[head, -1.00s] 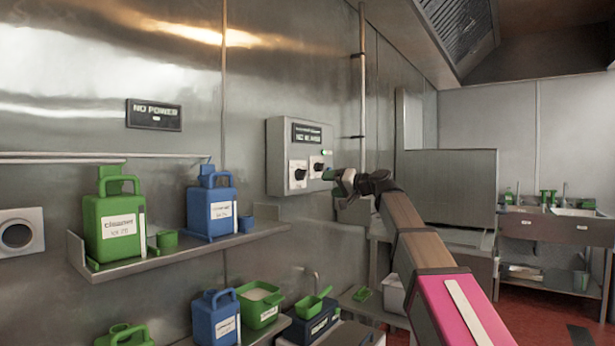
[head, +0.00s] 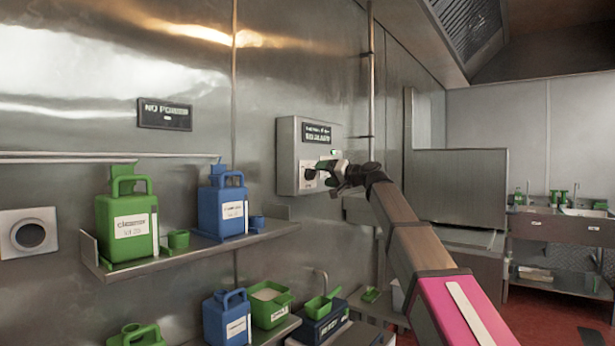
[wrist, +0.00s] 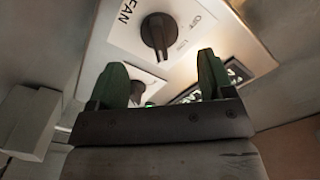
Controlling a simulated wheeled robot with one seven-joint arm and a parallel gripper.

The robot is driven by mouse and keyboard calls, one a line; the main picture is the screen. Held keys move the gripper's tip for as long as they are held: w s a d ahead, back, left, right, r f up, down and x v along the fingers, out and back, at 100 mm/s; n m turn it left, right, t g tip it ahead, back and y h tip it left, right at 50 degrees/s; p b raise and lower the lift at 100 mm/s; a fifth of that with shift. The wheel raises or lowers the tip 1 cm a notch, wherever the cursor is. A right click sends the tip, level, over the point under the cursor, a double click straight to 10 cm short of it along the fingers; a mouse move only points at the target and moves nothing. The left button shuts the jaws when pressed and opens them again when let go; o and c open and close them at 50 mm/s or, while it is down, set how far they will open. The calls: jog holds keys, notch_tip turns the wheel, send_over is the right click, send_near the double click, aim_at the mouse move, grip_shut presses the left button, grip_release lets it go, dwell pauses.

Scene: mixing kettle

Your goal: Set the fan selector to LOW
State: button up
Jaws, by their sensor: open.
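The fan selector (wrist: 158,36) is a black ridged knob on a white plate marked FAN, at the top of the wrist view. Lettering that seems to read OFF and LOW stands to its right there; I cannot tell which mark it points to. In the head view a dark knob (head: 310,174) shows on the left of the grey control box (head: 287,157). My gripper (wrist: 161,64) is open, its green fingertips apart, with nothing between them. The knob appears beyond the fingertips, apart from them. A second knob (wrist: 148,86) is partly hidden behind my gripper.
A shelf (head: 180,258) with a green jug (head: 127,225) and a blue jug (head: 222,208) is to the left. A vertical pipe (head: 371,80) runs beside the box.

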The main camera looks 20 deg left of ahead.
aim_at(316, 174)
jog(key=shift+x, duration=1.5)
jog(key=shift+a, duration=0.1)
jog(key=shift+w+a, duration=0.1)
jog(key=shift+a, duration=0.2)
